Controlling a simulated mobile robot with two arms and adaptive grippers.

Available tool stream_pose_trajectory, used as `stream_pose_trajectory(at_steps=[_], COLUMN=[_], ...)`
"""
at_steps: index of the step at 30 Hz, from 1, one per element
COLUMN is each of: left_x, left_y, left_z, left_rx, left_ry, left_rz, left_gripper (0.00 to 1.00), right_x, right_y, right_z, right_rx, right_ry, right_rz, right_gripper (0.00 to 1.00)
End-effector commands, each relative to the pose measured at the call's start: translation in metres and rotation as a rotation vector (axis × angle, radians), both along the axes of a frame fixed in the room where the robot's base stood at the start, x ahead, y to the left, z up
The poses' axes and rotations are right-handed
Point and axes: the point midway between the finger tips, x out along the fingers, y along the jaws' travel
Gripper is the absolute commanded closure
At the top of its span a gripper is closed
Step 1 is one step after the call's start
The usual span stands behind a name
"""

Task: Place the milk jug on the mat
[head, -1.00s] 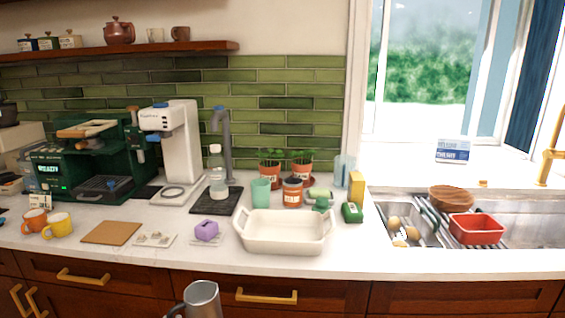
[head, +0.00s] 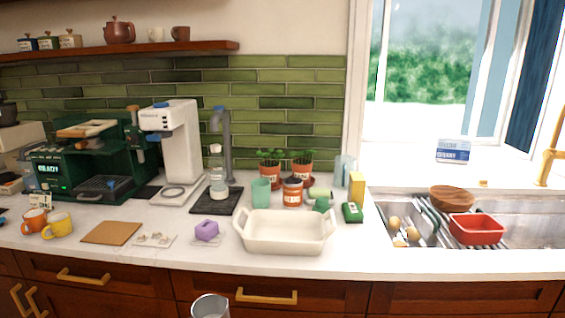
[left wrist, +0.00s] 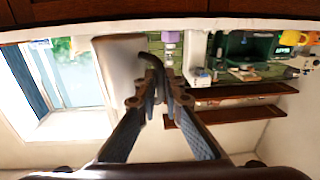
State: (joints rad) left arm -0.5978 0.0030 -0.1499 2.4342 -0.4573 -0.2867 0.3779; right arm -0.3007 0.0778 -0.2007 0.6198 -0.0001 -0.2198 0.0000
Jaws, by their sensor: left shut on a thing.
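The silver milk jug (head: 210,306) shows only its open rim at the bottom edge of the head view, in front of the drawers and below the counter edge. In the left wrist view, which is upside down, the jug (left wrist: 117,62) is large and pale, with its dark handle between the fingers of my left gripper (left wrist: 161,82). The gripper is shut on the handle. A flat tan mat (head: 110,233) lies bare on the counter, up and left of the jug. My right gripper is in neither view.
A white baking dish (head: 284,232) stands to the right. A dark mat (head: 217,207) holds a bottle. Drawer handles (head: 266,297) stick out below the counter.

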Motion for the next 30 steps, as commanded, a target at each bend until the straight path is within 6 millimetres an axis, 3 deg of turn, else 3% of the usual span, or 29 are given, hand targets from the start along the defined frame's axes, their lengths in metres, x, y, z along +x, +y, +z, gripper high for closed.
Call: stream_pose_trajectory(at_steps=[5, 18, 25, 30], left_x=[-0.009, -0.074, -0.08, -0.069], left_y=[0.0, 0.0, 0.0, 0.001], left_z=[-0.005, -0.028, -0.028, -0.024], left_rx=[-0.004, -0.003, -0.002, 0.001], left_ry=[0.0, -0.002, -0.006, -0.01], left_rz=[0.0, 0.001, 0.0, 0.004], left_gripper=[1.0, 1.0, 1.0, 1.0], right_x=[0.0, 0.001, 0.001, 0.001], right_y=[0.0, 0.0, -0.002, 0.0], right_z=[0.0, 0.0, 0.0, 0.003], right_rx=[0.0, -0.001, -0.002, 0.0], right_ry=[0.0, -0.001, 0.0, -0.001], right_rz=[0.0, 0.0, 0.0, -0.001], right_gripper=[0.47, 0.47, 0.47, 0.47])
